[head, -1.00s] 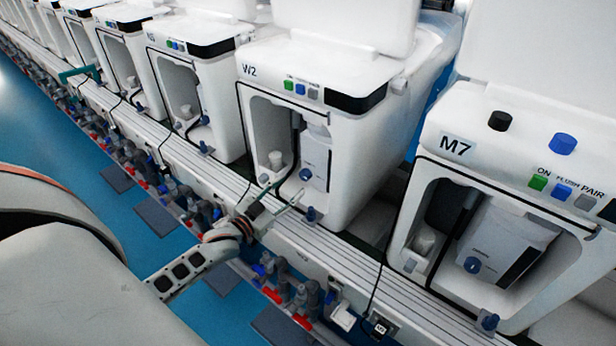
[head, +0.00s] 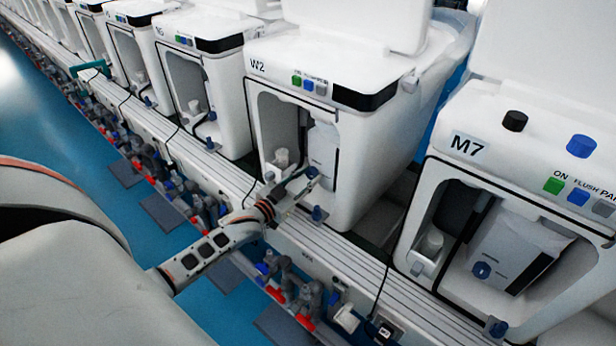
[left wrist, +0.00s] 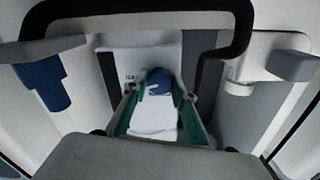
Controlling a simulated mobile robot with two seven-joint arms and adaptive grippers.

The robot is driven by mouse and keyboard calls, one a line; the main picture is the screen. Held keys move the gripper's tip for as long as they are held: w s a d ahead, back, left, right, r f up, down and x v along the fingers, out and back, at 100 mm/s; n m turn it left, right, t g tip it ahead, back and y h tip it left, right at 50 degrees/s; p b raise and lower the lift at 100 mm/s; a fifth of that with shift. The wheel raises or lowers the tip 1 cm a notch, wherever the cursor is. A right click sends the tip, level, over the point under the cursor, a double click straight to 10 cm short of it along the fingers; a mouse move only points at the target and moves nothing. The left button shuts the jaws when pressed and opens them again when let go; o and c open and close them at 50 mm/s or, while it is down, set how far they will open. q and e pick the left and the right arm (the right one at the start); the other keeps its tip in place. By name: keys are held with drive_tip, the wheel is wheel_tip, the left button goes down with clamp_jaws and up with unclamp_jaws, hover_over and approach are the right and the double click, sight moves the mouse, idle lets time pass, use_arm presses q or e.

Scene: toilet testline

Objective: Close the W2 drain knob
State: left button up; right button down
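The white W2 unit (head: 385,130) stands at the centre of the head view with its front opening facing my left arm. My left gripper (head: 303,184) is at this opening, its fingers spread and pointing inward. In the left wrist view, a blue knob (left wrist: 158,80) on a white box shows between the two green-padded fingers (left wrist: 160,98). Gaps show beside the knob, and I cannot tell whether its tip is level with the fingertips. In the head view the gripper hides this inner knob. Another blue knob (head: 318,213) sits outside, at the opening's lower front corner. My right gripper is not in view.
The M7 unit (head: 462,140) stands to the right and more white units line up to the left. A ribbed ledge (head: 345,250) runs below the openings, with pipes and valves under it. A dark frame (left wrist: 140,10) crosses the top of the wrist view.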

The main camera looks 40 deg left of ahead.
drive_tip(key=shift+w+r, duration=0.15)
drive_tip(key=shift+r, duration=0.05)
use_arm(q)
drive_tip(key=shift+r+n, duration=0.1)
drive_tip(key=shift+n, duration=0.3)
drive_tip(key=shift+r+n+p, duration=0.1)
drive_tip(key=shift+n+p, duration=0.5)
drive_tip(key=n+p, duration=0.1)
drive_tip(key=n, duration=0.2)
drive_tip(key=shift+n+p, duration=0.4)
drive_tip(key=shift+n, duration=0.3)
drive_tip(key=n, duration=0.2)
drive_tip(key=shift+n, duration=0.4)
drive_tip(key=n, duration=0.2)
drive_tip(key=shift+f+n+p, duration=0.2)
drive_tip(key=shift+n+p, duration=0.1)
drive_tip(key=shift+p, duration=0.1)
drive_tip(key=shift+n, duration=1.6)
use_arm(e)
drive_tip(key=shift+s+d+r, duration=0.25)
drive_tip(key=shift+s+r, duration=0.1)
